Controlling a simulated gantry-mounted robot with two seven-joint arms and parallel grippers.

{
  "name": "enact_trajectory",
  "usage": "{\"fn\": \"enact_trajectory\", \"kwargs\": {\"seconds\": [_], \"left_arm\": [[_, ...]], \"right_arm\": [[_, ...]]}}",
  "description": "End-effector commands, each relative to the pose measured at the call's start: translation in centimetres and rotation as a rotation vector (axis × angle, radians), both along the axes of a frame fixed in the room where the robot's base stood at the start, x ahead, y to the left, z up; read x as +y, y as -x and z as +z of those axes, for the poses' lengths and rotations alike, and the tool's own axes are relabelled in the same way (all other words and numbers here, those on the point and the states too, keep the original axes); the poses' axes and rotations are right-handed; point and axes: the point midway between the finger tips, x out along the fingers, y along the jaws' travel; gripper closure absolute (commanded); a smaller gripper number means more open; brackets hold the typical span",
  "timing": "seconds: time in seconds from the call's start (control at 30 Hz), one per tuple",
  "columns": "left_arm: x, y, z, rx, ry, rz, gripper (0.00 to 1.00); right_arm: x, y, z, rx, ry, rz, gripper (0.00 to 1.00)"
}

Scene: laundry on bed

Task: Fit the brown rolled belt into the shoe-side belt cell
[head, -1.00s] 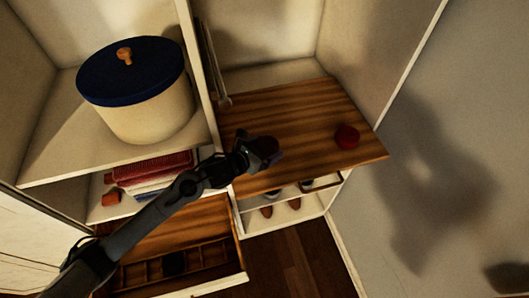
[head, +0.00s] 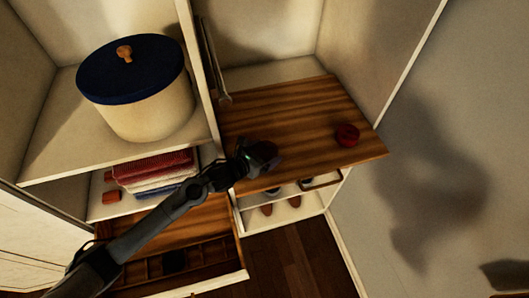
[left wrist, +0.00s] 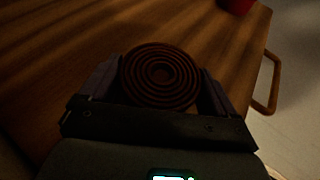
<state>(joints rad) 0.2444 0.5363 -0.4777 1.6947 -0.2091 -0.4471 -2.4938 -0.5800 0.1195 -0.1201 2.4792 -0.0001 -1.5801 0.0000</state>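The brown rolled belt (left wrist: 160,76) shows as a flat spiral in the left wrist view. It sits between the two fingers of my left gripper (left wrist: 162,84), which lie against its sides. In the head view my left gripper (head: 266,156) is over the front left of the wooden shelf, and the belt cannot be made out clearly there. Whether the belt touches the wood is hard to tell. The open drawer (head: 222,280) with divided cells is low on the left. One cell holds a dark item (head: 174,261). My right gripper is not in view.
A red roll (head: 347,135) lies on the wooden shelf (head: 300,108), right of my gripper. Shoes (head: 294,204) stand on the rack below. A blue-lidded round box (head: 146,108) and folded cloths (head: 155,170) are on the left. My left arm crosses above the drawer.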

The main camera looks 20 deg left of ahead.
Motion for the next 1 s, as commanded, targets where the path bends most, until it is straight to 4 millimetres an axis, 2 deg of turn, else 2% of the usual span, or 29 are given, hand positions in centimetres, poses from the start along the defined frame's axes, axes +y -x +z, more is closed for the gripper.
{"fn": "enact_trajectory", "kwargs": {"seconds": [0.47,0.83,1.0], "left_arm": [[-0.1,0.0,0.2,0.002,0.003,0.001,0.0],[1.9,4.9,1.7,0.0,-0.005,-0.003,0.0],[2.8,7.3,3.0,0.001,-0.003,-0.003,0.0]], "right_arm": [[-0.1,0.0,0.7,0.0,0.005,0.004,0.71],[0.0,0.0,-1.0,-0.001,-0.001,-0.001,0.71],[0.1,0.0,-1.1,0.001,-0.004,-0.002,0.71]]}}
